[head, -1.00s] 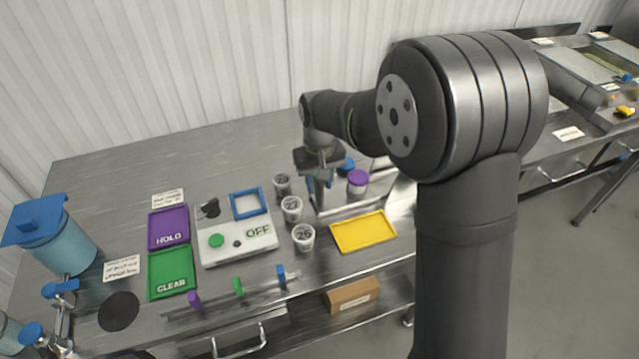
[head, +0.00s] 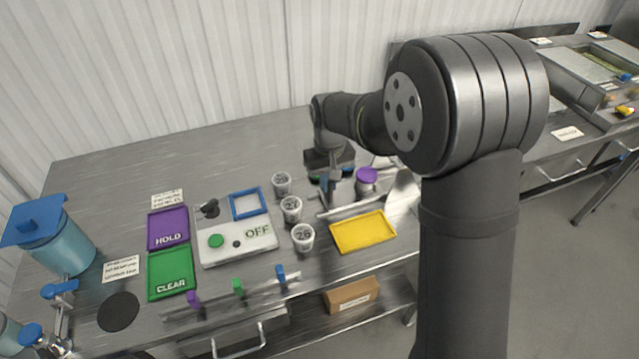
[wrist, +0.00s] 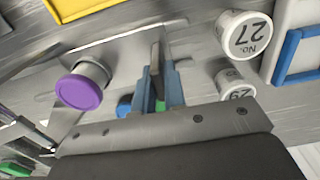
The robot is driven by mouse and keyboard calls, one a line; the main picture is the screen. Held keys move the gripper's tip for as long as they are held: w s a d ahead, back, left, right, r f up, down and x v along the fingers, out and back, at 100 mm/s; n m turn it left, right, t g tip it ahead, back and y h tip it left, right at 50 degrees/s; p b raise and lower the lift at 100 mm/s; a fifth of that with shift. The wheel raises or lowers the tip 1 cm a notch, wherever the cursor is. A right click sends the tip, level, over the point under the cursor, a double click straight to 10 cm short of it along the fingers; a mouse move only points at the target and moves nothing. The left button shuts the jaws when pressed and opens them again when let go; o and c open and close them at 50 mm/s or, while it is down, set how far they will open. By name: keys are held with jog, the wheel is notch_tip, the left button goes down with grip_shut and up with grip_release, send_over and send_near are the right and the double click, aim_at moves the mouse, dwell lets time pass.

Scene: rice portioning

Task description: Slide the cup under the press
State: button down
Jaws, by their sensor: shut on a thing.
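A bent metal sheet (head: 402,190) stands right of the cup. I cannot make out the press clearly.
Several numbered cups (head: 303,238) stand left of my gripper. A yellow tray (head: 363,232) lies in front. A white device marked OFF (head: 222,245), a purple HOLD tray (head: 168,228) and a green CLEAR tray (head: 171,272) are farther left. The table's back left is clear.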

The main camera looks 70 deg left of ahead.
aim_at(371, 172)
jog(key=w, duration=1.2)
jog(key=shift+r, duration=0.1)
jog(key=c, duration=1.6)
grip_release()
jog(key=shift+w, duration=0.15)
jog(key=shift+c, duration=0.2)
jog(key=shift+o, duration=0.8)
notch_tip(371, 172, up, 17)
jog(key=shift+r, duration=0.2)
jog(key=f, duration=1.7)
jog(key=shift+s+f, duration=0.25)
jog(key=shift+f, duration=0.05)
